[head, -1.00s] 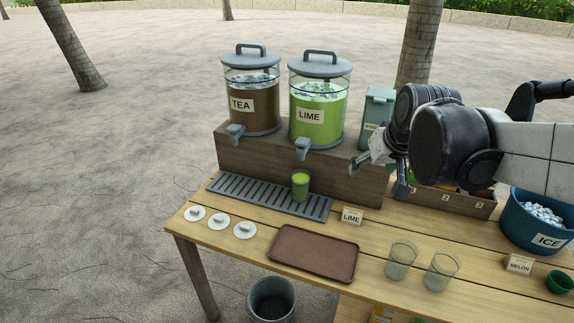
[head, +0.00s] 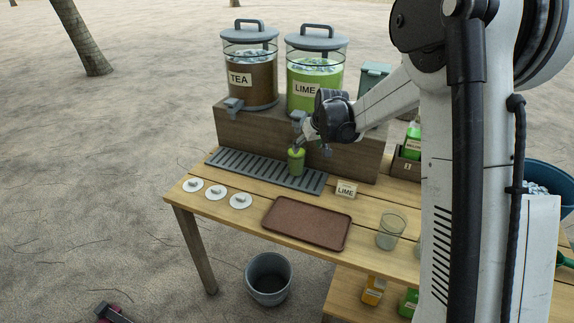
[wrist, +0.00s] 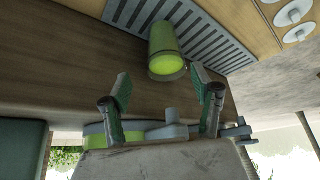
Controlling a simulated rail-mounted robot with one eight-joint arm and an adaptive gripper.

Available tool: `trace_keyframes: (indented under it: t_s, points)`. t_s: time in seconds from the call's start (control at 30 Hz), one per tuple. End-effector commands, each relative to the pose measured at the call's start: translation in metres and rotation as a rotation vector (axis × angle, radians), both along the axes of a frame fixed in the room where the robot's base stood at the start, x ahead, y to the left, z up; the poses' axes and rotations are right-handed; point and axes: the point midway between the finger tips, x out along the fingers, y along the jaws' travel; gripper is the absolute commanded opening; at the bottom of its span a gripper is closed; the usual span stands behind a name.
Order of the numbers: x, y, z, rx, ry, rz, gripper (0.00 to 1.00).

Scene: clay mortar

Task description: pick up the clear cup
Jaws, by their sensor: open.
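A clear cup (head: 296,163) filled with green drink stands upright on the drip tray (head: 225,170), below the lime dispenser's tap. My gripper (head: 304,146) is at this cup in the head view and partly overlaps its top. In the wrist view the green-filled cup (wrist: 166,52) lies ahead of the two spread fingers of my gripper (wrist: 161,92), roughly between their directions. The fingers are open, with nothing between them. An empty clear cup (head: 391,231) stands right of the brown tray. Another is mostly hidden by my arm.
The tea dispenser (head: 249,82) and lime dispenser (head: 315,90) stand on a wooden riser (head: 240,130) behind the drip tray. A LIME card (head: 345,190) stands right of it. White lids (head: 216,193) and a bare brown tray (head: 307,223) are in front. A grey bucket (head: 268,280) is below.

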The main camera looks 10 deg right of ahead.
Motion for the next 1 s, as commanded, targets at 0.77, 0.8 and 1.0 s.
trace_keyframes:
  t_s: [0.77, 0.8, 1.0]
  points:
    - [0.049, 0.008, -0.084, 0.001, 0.002, 0.006, 0.60]
    - [0.050, 0.008, -0.085, 0.001, 0.002, 0.006, 0.60]
    - [0.055, 0.011, -0.095, 0.001, 0.002, 0.006, 0.60]
